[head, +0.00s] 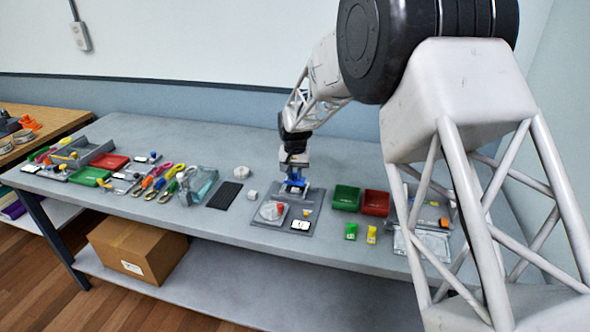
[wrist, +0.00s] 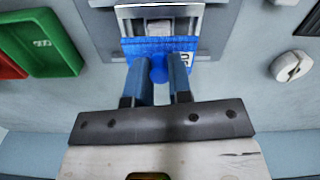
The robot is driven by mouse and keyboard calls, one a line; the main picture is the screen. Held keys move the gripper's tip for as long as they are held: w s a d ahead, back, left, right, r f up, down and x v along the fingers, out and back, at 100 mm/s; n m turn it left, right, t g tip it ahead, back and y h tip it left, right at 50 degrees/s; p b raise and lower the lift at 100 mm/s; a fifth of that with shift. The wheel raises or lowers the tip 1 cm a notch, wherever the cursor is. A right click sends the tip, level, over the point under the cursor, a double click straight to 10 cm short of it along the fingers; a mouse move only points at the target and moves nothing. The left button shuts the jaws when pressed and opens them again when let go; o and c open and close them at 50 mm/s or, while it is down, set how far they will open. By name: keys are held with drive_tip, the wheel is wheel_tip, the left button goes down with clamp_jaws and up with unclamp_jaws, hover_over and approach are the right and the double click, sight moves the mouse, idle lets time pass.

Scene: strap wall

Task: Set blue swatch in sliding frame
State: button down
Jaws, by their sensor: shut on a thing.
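My gripper (head: 294,174) is over the back part of a grey fixture plate (head: 313,203) in the head view. In the wrist view my gripper (wrist: 160,68) is shut on the round blue knob of the blue swatch (wrist: 135,48). The swatch has a small white label at one corner. A pale metal frame (wrist: 126,11), likely the sliding frame, shows at the swatch's far edge. I cannot tell whether the swatch lies inside it or above it. In the head view the blue swatch (head: 291,186) is partly hidden under my gripper.
Green (head: 346,198) and red (head: 376,203) trays stand to the right. A black mat (head: 230,195) and white round item (head: 241,172) are left. Tools crowd the table's left side.

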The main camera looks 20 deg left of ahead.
drive_tip(key=shift+f, duration=1.5)
drive_tip(key=shift+f, duration=0.15)
idle(0.4)
drive_tip(key=c, duration=1)
unclamp_jaws()
drive_tip(key=shift+o, duration=0.7)
drive_tip(key=o, duration=0.3)
drive_tip(key=shift+r, duration=3)
